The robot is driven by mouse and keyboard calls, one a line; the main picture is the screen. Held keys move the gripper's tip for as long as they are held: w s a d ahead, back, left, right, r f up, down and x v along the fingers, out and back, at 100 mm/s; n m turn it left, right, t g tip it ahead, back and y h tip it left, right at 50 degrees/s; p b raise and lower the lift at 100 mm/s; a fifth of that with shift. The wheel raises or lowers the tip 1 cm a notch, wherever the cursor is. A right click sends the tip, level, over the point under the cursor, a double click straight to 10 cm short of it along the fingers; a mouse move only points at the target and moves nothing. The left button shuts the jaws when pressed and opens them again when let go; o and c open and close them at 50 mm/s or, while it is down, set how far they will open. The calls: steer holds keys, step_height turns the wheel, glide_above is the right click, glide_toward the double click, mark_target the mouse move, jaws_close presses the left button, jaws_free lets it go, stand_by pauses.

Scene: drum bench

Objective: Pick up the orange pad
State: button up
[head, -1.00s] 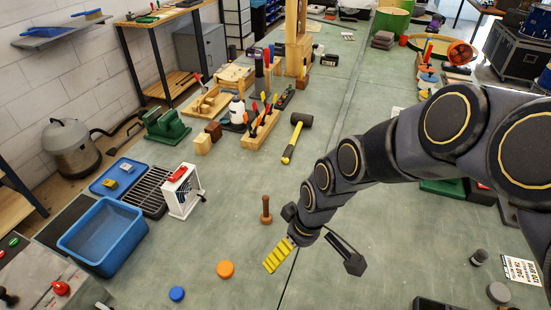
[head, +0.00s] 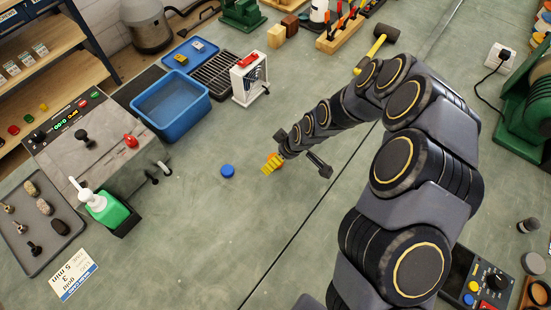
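The orange pad (head: 278,158) shows only as a small orange patch beside the yellow ridged end of my gripper (head: 270,167). The rest of the pad is hidden behind the gripper. The gripper is low over the grey-green bench at the pad. Dark parts of its end stick out to both sides. I cannot tell whether its fingers touch the pad or how far apart they are.
A round blue pad (head: 227,171) lies on the bench just left of the gripper. A blue bin (head: 170,112) and a white framed device (head: 249,82) stand farther back. The bench in front is clear.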

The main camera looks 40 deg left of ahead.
steer(key=shift+x, duration=1.6)
steer(key=c, duration=1.2)
